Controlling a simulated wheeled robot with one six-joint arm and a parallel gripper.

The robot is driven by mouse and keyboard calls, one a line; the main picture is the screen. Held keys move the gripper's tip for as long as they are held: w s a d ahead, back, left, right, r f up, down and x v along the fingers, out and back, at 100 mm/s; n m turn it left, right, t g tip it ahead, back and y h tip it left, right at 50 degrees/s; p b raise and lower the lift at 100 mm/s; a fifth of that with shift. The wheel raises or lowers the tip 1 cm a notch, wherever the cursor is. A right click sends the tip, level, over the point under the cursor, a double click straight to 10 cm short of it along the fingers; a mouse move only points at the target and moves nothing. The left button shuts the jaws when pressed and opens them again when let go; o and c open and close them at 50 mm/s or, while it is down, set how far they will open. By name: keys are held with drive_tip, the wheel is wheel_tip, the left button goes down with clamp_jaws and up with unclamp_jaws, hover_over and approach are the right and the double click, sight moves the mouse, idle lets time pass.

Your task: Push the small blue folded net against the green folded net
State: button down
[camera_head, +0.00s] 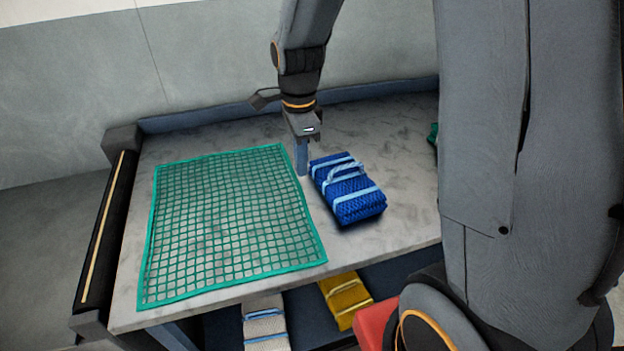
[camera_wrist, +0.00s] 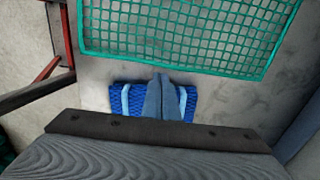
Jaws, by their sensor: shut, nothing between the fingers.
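The small blue folded net (camera_head: 347,190), with light blue bands, lies on the grey table. My gripper (camera_head: 302,172) is shut and empty, pointing down beside the blue net's left side, by its far end. I cannot tell whether they touch. In the wrist view the shut fingers (camera_wrist: 160,80) overlap the middle of the blue net (camera_wrist: 126,100) and hide part of it. A small piece of green (camera_head: 432,134) shows at the edge of my arm on the right, perhaps the green folded net. The rest is hidden.
A green net (camera_head: 228,220) lies spread flat to the left of the blue net. A white folded bundle (camera_head: 265,325) and a yellow one (camera_head: 345,298) sit on a lower shelf. A raised blue edge (camera_head: 215,115) runs along the table's back. The tabletop right of the blue net looks clear.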

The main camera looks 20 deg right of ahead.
sight(414, 175)
wheel_tip(414, 175, down, 9)
drive_tip(key=shift+s+f+p, duration=0.1)
drive_tip(key=shift+p, duration=0.8)
drive_tip(key=d+p, duration=0.1)
drive_tip(key=d, duration=0.2)
drive_tip(key=shift+f, duration=0.15)
drive_tip(key=shift+d+f+p, duration=0.1)
drive_tip(key=shift+d+p, duration=0.25)
drive_tip(key=shift+d, duration=0.2)
drive_tip(key=d+b, duration=0.1)
drive_tip(key=d, duration=2.9)
drive_tip(key=shift+a, duration=0.15)
